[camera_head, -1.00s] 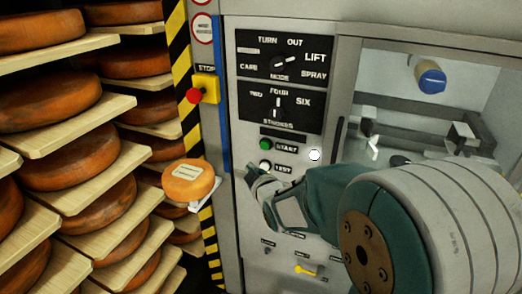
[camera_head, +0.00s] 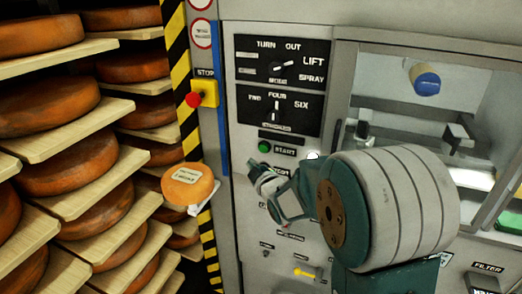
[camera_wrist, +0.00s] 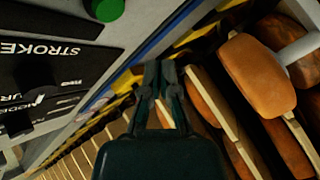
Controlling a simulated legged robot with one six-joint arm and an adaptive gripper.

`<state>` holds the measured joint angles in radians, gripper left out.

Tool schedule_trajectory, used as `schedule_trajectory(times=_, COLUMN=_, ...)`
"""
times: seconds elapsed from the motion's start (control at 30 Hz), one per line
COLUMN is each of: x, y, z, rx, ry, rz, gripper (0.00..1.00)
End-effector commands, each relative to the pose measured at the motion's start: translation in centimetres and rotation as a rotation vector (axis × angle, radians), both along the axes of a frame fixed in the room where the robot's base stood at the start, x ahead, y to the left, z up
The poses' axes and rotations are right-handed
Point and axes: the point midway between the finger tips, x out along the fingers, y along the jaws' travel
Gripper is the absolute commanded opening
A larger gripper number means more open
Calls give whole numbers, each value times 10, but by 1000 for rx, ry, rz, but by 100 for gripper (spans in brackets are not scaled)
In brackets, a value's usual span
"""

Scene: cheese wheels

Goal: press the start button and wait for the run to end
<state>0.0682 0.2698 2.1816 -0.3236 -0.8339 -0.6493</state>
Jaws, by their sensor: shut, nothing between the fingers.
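The green start button (camera_head: 265,147) is on the grey machine panel, left of the START label (camera_head: 285,152). In the wrist view a green button (camera_wrist: 104,9) shows at the top edge, partly cut off. My gripper (camera_head: 252,164) is shut and empty, just below and left of the start button in the head view. I see a gap between the fingertips and the button in the picture, but cannot tell their distance from the panel. In the wrist view my closed fingertips (camera_wrist: 158,67) are below and right of the green button. The TEST button is hidden behind my gripper.
Above are the mode dial (camera_head: 278,66) and strokes dial (camera_head: 277,105). A red stop button (camera_head: 194,99) on a yellow box is at left. A white lamp (camera_head: 313,156) sits right of START. Racks of cheese wheels (camera_head: 70,168) fill the left; an orange labelled wheel (camera_head: 188,184) protrudes nearby.

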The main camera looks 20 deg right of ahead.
Motion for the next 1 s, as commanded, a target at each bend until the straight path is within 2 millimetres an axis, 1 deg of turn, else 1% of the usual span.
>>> schedule_trajectory(times=0.03, x=6, y=-6, z=0, rx=0, ry=0, rz=-3, gripper=0)
schedule_trajectory(times=0.2, x=23, y=-17, z=0, rx=-1, ry=-1, rz=-2, gripper=0)
schedule_trajectory(times=0.4, x=35, y=-25, z=0, rx=-1, ry=0, rz=-1, gripper=0)
schedule_trajectory(times=1.0, x=37, y=-27, z=0, rx=-1, ry=0, rz=-1, gripper=0)
